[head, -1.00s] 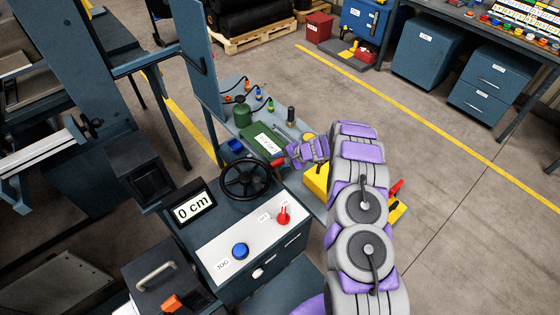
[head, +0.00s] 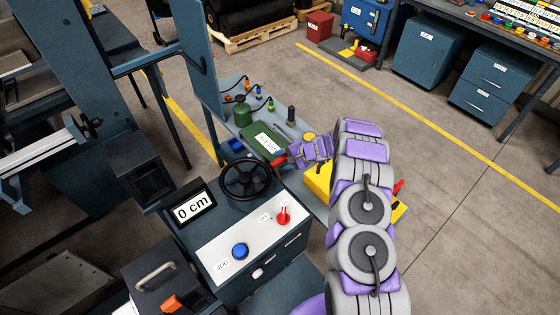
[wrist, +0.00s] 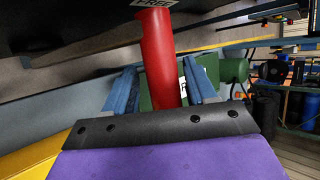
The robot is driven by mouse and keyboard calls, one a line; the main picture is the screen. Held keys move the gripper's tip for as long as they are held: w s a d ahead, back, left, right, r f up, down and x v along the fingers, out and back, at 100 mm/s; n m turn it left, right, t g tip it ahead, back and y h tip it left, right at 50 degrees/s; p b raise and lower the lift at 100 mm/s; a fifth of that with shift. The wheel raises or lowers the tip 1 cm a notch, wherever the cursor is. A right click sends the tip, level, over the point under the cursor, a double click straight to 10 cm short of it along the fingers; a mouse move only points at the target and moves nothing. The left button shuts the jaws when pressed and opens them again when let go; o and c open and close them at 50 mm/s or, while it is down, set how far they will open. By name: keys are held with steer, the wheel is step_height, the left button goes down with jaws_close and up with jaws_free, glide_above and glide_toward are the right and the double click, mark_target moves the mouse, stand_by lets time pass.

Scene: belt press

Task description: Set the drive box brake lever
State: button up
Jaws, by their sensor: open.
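The brake lever's red grip (head: 278,161) sticks out at the right side of the drive box (head: 225,205), near the black handwheel. In the wrist view the red grip (wrist: 158,55) stands upright below a label reading FREE. My gripper (head: 286,159) is open at the lever. In the wrist view my gripper's blue fingers (wrist: 158,88) stand apart on either side of the red grip, with gaps showing. The grip's lower end is hidden behind my gripper's dark edge. The lever's pivot is not visible.
The handwheel (head: 246,178) is close left of my gripper. The white panel carries a blue button (head: 240,250) and a red switch (head: 283,216).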

steer(key=p+v, duration=0.1)
steer(key=v, duration=1.5)
steer(key=s+a+r+n+g+h+b, duration=0.1)
steer(key=s+a+r+n+g, duration=0.15)
steer(key=s+a+r, duration=0.5)
steer(key=s+a+r+n+g+h+b, duration=0.15)
steer(key=s+a+r+n, duration=0.25)
steer(key=s+r, duration=0.65)
steer(key=s+d+r+n+g+h+b, duration=0.1)
steer(key=s+d+h, duration=0.2)
steer(key=s, duration=1.2)
steer(key=s+d+r+n+h, duration=0.1)
steer(key=s+d, duration=0.5)
steer(key=s, duration=0.9)
steer(key=shift+r+g+h+b, duration=0.4)
steer(key=shift+r+h, duration=0.15)
steer(key=shift+h, duration=0.7)
